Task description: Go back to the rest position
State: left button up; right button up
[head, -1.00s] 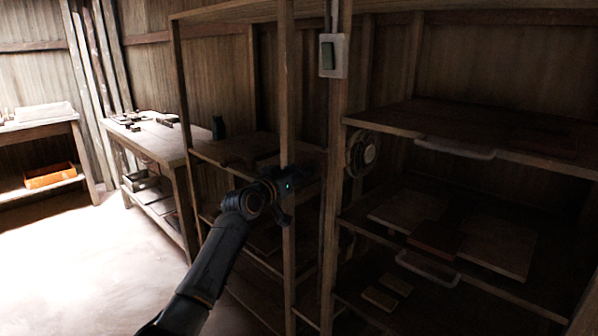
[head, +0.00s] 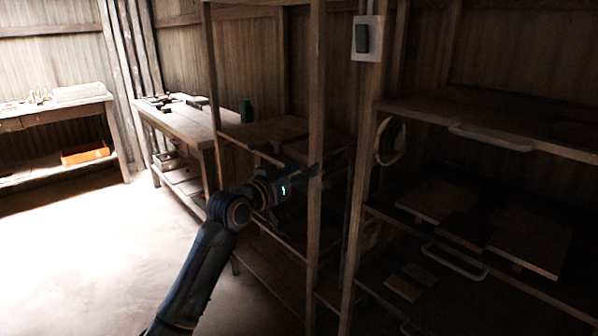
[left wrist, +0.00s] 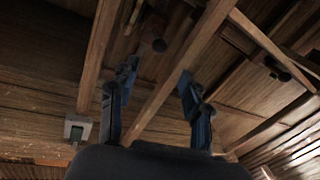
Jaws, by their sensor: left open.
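My left gripper (head: 308,172) is in front of the wooden shelf rack, near an upright post (head: 316,140). Its arm comes in from the bottom left. Its fingertips are dark and hard to make out in the head view. In the left wrist view the two blue-grey fingers (left wrist: 157,78) stand wide apart with nothing between them. Wooden beams and boards lie beyond them. My right gripper is in neither view.
A rack with boards (head: 440,200) and grey handles (head: 455,262) fills the right. A light switch (head: 367,38) sits on a post. A workbench (head: 178,122) and a table with an orange box (head: 85,154) below stand left. The left floor is clear.

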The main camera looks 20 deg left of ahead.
pick_arm(q)
jog(key=shift+s+a, duration=0.1)
jog(key=shift+s, duration=0.3)
